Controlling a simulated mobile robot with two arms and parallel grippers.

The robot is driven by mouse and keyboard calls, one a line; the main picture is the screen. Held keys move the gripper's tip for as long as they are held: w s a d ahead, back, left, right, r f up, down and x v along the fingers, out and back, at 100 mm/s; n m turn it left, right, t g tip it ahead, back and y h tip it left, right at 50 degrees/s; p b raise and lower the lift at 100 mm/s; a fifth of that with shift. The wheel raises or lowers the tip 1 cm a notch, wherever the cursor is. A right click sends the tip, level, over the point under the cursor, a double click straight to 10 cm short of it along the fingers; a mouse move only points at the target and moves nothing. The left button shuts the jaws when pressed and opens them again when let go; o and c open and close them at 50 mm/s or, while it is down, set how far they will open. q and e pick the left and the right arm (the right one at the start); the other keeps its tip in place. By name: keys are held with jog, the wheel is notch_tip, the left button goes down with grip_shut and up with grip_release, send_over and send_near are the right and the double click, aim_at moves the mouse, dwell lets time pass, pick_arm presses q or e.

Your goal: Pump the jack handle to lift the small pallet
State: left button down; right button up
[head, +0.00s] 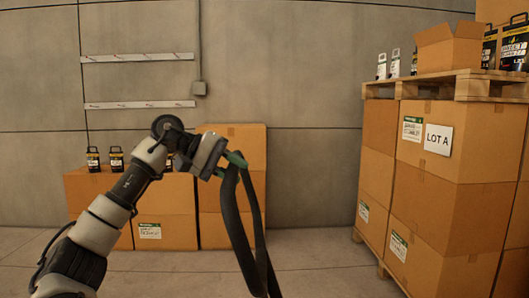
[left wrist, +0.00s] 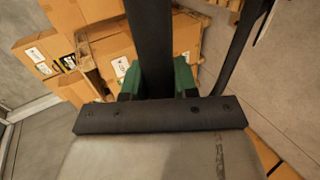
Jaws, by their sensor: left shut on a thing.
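The jack handle (head: 247,235) is a dark, long loop that runs down out of the bottom of the head view. My left gripper (head: 236,160) is at the top of the loop and is shut on it. In the left wrist view the green fingers (left wrist: 156,78) sit on either side of the dark handle bar (left wrist: 151,45). The foot of the handle and the jack body are hidden below the head view. I cannot tell which pallet is the small one. My right gripper is not in view.
A tall stack of cartons (head: 440,195) labelled LOT A stands at the right, with a wooden pallet (head: 470,86) and an open box (head: 447,48) on top. More cartons (head: 165,210) stand against the back wall. Floor between them is clear.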

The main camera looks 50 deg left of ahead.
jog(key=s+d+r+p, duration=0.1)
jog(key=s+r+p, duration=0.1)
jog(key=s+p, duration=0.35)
pick_arm(q)
jog(key=w+d+r+p, duration=0.2)
jog(key=w+d+p, duration=0.5)
jog(key=w, duration=0.3)
jog(key=w+d+r+p, duration=0.2)
jog(key=w+d+p, duration=0.5)
jog(key=w+d, duration=0.2)
jog(key=shift+w+d, duration=0.35)
jog(key=shift+w, duration=0.1)
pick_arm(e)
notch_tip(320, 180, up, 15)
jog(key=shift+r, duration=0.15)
